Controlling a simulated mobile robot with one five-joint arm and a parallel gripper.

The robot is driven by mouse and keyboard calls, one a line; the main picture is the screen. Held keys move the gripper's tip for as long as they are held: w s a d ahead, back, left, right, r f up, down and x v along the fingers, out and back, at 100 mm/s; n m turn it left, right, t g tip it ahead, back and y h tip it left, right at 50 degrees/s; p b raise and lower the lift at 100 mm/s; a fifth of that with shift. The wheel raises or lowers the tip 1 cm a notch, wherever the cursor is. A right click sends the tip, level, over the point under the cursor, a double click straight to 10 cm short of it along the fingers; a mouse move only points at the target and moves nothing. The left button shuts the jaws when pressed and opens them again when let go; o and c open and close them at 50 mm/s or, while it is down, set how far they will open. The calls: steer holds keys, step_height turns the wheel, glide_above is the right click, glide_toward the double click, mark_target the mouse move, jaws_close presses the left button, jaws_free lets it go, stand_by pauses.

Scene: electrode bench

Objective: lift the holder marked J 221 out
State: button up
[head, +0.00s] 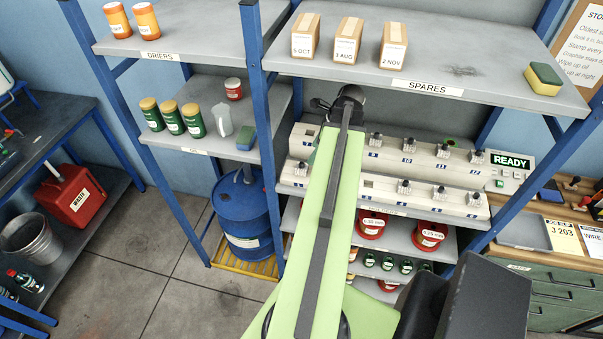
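A pale two-tier bank (425,166) with numbered slots stands on the rack below the SPARES shelf. Several small clear-and-dark holders stand upright in it, such as one in the upper row (409,143) and one in the lower row (439,192). Their markings are too small to read, so I cannot tell which is J 221. My green arm reaches up across the middle of the view and hides the bank's left-centre part. Dark parts show at the arm's far end, but I cannot make out my gripper's fingers or whether they hold anything.
A lit READY panel (510,161) is at the bank's right end. The SPARES shelf (470,78) overhangs it, with cartons and a sponge (543,78). Blue rack posts (250,75) flank the left. A card marked J 203 (563,237) lies on the right-hand bench.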

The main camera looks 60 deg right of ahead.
mark_target(304, 166)
steer(key=b+x, duration=0.8)
steer(key=x, duration=0.3)
steer(key=shift+s+d+b, duration=0.1)
steer(key=shift+d+b, duration=0.1)
steer(key=shift+b, duration=0.2)
steer(key=shift+r, duration=0.2)
jaws_close()
